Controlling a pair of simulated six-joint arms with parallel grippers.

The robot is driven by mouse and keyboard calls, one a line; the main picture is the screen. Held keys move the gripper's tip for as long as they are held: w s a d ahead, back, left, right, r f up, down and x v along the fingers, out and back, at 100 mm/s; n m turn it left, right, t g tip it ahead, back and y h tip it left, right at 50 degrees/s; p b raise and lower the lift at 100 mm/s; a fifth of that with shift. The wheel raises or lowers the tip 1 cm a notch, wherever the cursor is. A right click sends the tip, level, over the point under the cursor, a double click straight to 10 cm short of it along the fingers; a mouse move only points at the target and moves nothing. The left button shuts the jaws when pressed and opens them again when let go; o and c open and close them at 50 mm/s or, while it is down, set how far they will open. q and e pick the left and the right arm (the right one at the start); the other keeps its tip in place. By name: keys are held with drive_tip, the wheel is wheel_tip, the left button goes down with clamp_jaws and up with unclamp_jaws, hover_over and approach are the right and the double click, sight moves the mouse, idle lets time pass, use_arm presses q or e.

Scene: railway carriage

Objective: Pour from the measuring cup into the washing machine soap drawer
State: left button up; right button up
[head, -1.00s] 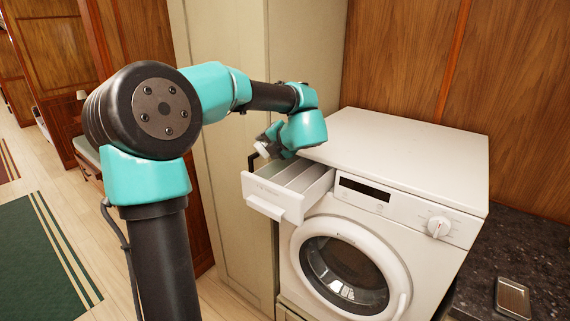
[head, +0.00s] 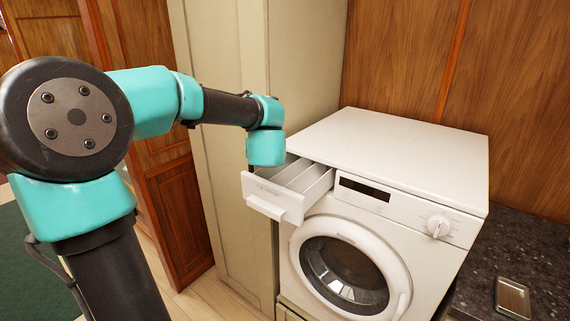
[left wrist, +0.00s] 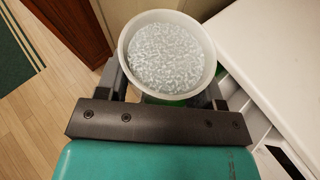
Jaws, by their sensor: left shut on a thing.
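My left gripper (left wrist: 167,88) is shut on the measuring cup (left wrist: 209,50), a round white-rimmed cup full of pale, speckled contents. In the left wrist view I look down into the cup, and its contents stay inside the rim. In the head view my left wrist is just behind and left of the soap drawer, and it hides the gripper and cup. The soap drawer (head: 272,199) is pulled out at the upper left of the washing machine (head: 405,222), and its compartments show no visible contents. In the left wrist view the drawer (left wrist: 262,128) lies right of the cup. My right gripper is not in view.
A tall cream cabinet (head: 222,150) stands close left of the machine. The machine's flat white top (head: 400,145) is clear. A dark speckled counter (head: 530,250) with a small metal dish (head: 513,298) is at the right. The round door is shut.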

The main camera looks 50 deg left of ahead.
use_arm(q)
drive_tip(key=shift+s, duration=0.1)
drive_tip(key=shift+r, duration=0.1)
idle(0.4)
drive_tip(key=shift+r, duration=1.4)
